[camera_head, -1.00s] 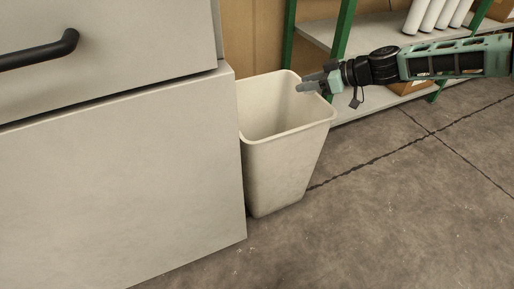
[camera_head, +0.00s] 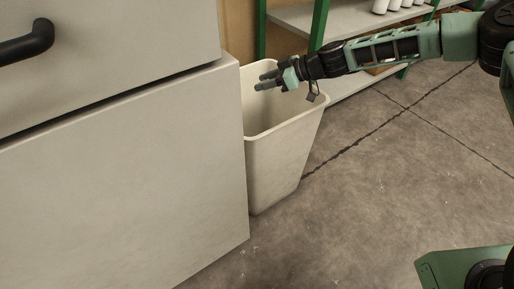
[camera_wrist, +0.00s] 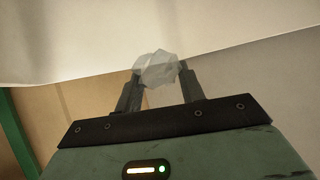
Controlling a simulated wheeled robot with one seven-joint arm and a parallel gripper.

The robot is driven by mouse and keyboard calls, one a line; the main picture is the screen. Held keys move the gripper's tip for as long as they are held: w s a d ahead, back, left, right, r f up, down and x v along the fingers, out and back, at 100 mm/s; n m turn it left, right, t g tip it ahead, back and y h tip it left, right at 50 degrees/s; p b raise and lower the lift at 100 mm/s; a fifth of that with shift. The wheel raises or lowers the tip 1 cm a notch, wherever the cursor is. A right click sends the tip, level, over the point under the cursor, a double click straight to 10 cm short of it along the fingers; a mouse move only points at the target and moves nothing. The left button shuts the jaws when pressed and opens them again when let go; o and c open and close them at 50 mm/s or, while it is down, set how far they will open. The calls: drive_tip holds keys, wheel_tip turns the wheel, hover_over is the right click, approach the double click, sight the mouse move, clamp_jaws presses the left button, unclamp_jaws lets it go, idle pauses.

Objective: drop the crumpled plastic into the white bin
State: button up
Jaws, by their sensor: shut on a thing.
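The white bin (camera_head: 285,148) stands upright on the floor against the side of a pale cabinet. My gripper (camera_head: 259,82) reaches in from the right, with its fingers over the bin's opening. In the wrist view, my gripper (camera_wrist: 158,78) is shut on the crumpled plastic (camera_wrist: 156,68), a pale, translucent lump between the fingertips.
The pale cabinet (camera_head: 120,175) with a black handle (camera_head: 28,42) borders the bin on the left. A shelf with green posts (camera_head: 319,25) and white rolls (camera_head: 385,5) stands behind. The concrete floor (camera_head: 370,200) is clear to the right.

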drive_tip(key=shift+f, duration=0.25)
drive_tip(key=o, duration=1)
drive_tip(key=p+v, duration=0.4)
drive_tip(key=v, duration=1.3)
drive_tip(key=shift+d+p, duration=0.25)
drive_tip(key=shift+p, duration=0.15)
